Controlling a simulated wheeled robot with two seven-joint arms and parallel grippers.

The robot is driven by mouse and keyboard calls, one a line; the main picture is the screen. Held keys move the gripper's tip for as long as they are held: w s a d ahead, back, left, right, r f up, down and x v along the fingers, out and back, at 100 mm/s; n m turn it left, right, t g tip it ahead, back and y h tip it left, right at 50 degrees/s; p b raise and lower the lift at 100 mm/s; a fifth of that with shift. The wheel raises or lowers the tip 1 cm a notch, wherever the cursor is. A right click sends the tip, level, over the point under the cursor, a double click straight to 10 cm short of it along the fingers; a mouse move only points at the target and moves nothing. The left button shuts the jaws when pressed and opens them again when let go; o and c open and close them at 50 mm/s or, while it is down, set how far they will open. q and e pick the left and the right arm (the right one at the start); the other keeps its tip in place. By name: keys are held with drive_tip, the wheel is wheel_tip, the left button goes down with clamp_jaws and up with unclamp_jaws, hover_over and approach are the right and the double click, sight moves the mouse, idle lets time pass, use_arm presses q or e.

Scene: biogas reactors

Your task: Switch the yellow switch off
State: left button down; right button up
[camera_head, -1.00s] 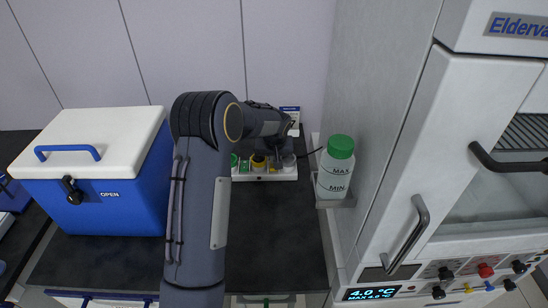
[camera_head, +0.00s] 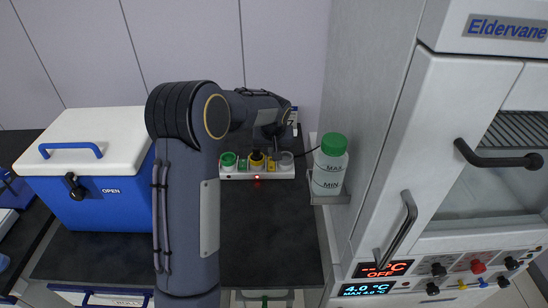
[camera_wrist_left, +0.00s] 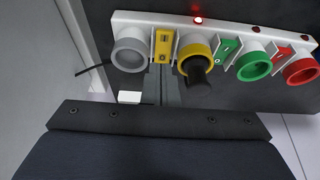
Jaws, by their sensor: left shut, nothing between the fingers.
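The yellow switch (camera_head: 271,166) sits on a white socket strip (camera_head: 235,175), between the yellow socket (camera_head: 257,160) and a grey socket (camera_head: 286,161). In the left wrist view the yellow switch (camera_wrist_left: 163,45) shows its marked face. A black plug (camera_wrist_left: 199,72) is in the yellow socket. A small red light (camera_wrist_left: 197,20) glows beside the yellow switch. My left gripper (camera_wrist_left: 162,68) is shut and empty, its tips at the near edge of the yellow switch; I cannot tell whether they touch. In the head view my wrist partly hides this spot. My right gripper is out of view.
A green-capped bottle (camera_head: 330,165) stands right of the strip, beside the white cabinet (camera_head: 440,150). A blue cooler (camera_head: 100,190) stands left. The dark counter (camera_head: 270,225) before the strip is clear.

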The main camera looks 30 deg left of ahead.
use_arm(q)
drive_tip(key=v, duration=0.6)
drive_tip(key=shift+s+r+b, duration=0.25)
drive_tip(key=shift+s+b, duration=0.1)
drive_tip(key=shift+b, duration=0.1)
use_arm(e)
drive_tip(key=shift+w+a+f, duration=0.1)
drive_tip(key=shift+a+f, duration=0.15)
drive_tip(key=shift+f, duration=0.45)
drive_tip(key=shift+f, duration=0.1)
